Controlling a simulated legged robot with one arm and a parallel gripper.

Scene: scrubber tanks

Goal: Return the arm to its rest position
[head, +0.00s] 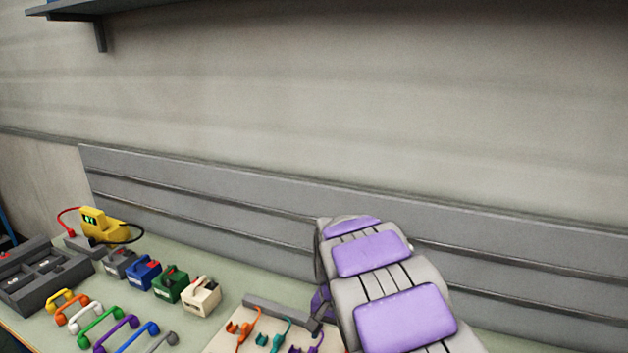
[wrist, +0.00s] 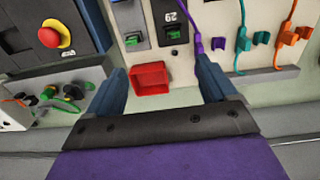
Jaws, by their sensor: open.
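My arm (head: 405,318), grey with purple pads, reaches over the bench at the lower right of the head view. My gripper's end is hidden in that view. In the wrist view my gripper (wrist: 160,80) is open, its two blue-grey fingers wide apart with nothing held between them. A small red open box (wrist: 150,78) shows on the bench between and beyond the fingers. I cannot tell how far below the fingers it is.
The bench (head: 225,290) holds coloured handles (head: 100,328), several small boxes (head: 170,285), a yellow meter (head: 100,225) and hooks on a board (head: 262,335). A panel with a red button (wrist: 50,35) shows in the wrist view. A shelf (head: 140,8) hangs above; the wall between is clear.

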